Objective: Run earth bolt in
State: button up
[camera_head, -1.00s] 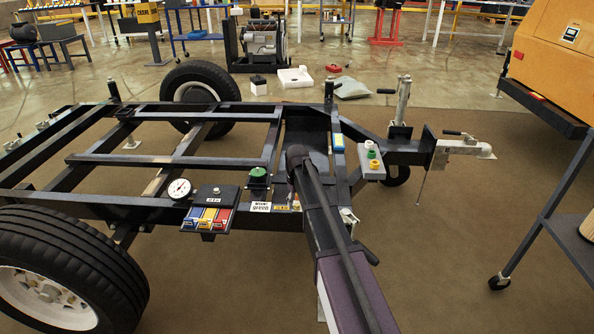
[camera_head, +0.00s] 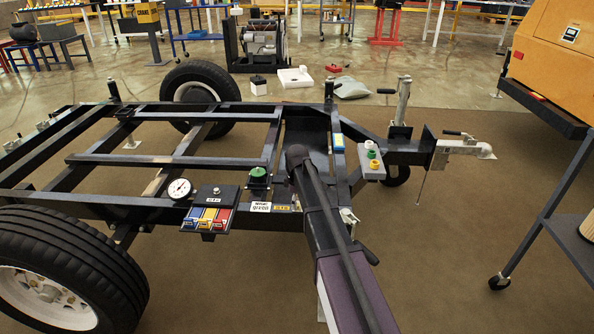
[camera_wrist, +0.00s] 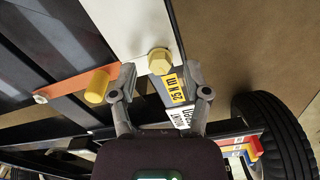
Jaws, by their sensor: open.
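A yellow hex bolt head (camera_wrist: 160,61) sits against a white plate (camera_wrist: 143,22) in the wrist view. My gripper (camera_wrist: 160,72) is open, with one fingertip on each side of the bolt head. I cannot tell whether the fingers touch it. A yellow cylinder (camera_wrist: 97,86) stands on an orange strap (camera_wrist: 70,85) to the left of the left finger. A yellow label reading 25 N m (camera_wrist: 175,88) shows between the fingers. In the head view my arm hides the gripper and the bolt.
The black trailer frame (camera_head: 165,161) carries a round gauge (camera_head: 179,189), a panel of coloured blocks (camera_head: 209,217), a green knob (camera_head: 259,175) and a grey button box (camera_head: 371,160). A tyre (camera_head: 75,265) stands front left. A dark cart (camera_head: 575,240) is at right. Open floor lies between.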

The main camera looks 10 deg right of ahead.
jog(key=n, duration=0.4)
jog(key=shift+n, duration=0.3)
jog(key=n, duration=0.4)
jog(key=shift+n, duration=0.3)
jog(key=shift+r+p, duration=0.45)
notch_tip(320, 180, up, 12)
jog(key=p, duration=1.2)
jog(key=shift+r, duration=0.2)
jog(key=shift+s, duration=0.1)
